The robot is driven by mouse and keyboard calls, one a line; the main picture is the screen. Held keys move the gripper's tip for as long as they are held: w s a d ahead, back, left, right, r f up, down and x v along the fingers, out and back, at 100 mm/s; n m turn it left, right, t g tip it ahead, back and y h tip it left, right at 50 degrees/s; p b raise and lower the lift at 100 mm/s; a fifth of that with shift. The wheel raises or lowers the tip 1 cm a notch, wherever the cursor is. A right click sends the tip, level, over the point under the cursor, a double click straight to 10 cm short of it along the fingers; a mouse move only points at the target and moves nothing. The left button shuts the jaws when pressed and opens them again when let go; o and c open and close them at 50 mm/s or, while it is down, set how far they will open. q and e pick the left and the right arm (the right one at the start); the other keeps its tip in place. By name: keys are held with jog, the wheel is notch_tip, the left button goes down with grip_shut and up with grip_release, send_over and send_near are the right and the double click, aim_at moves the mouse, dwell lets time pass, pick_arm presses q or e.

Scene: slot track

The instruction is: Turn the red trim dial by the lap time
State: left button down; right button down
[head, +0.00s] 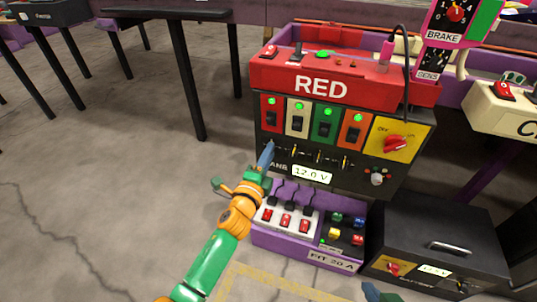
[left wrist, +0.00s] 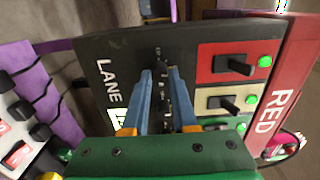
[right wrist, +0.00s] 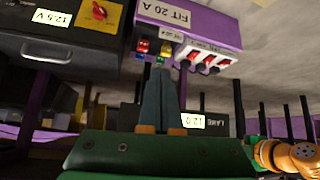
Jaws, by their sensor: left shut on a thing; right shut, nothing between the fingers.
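The RED station (head: 320,88) has a red top box above a black LANE panel (head: 350,178). A row of small black parts with yellow marks (head: 318,156) crosses that panel. My left gripper (head: 267,152) is at the panel's left side. In the left wrist view, its blue fingers (left wrist: 164,80) are shut on a small dark part in that row, mostly hidden between them. A red knob (head: 396,143) sits on a yellow OFF/ON plate; a silver knob (head: 377,178) is below. No readable "trim" label or lap time shows. My right gripper (right wrist: 160,75) is shut and empty, low in the head view (head: 370,292).
A purple tray (head: 270,238) with switches and coloured plugs stands below the panel. A black battery box (head: 440,235) is at lower right. A BRAKE/SENS controller (head: 438,58) with a red knob stands at upper right. Open concrete floor (head: 90,180) lies left.

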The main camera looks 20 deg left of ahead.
pick_arm(q)
jog(key=c, duration=0.7)
grip_release()
jog(key=shift+s, duration=0.1)
pick_arm(e)
jog(key=shift+r, duration=0.1)
pick_arm(q)
jog(key=s+p, duration=0.1)
jog(key=s, duration=0.6)
jog(key=shift+a+p, duration=0.15)
jog(key=shift+p, duration=0.2)
pick_arm(e)
jog(key=s+d+f+g+h, duration=0.1)
jog(key=s+f+g, duration=0.3)
jog(key=s, duration=0.4)
jog(key=shift+d+f+g, duration=0.4)
jog(key=shift+d+g, duration=0.1)
jog(key=shift+d, duration=0.05)
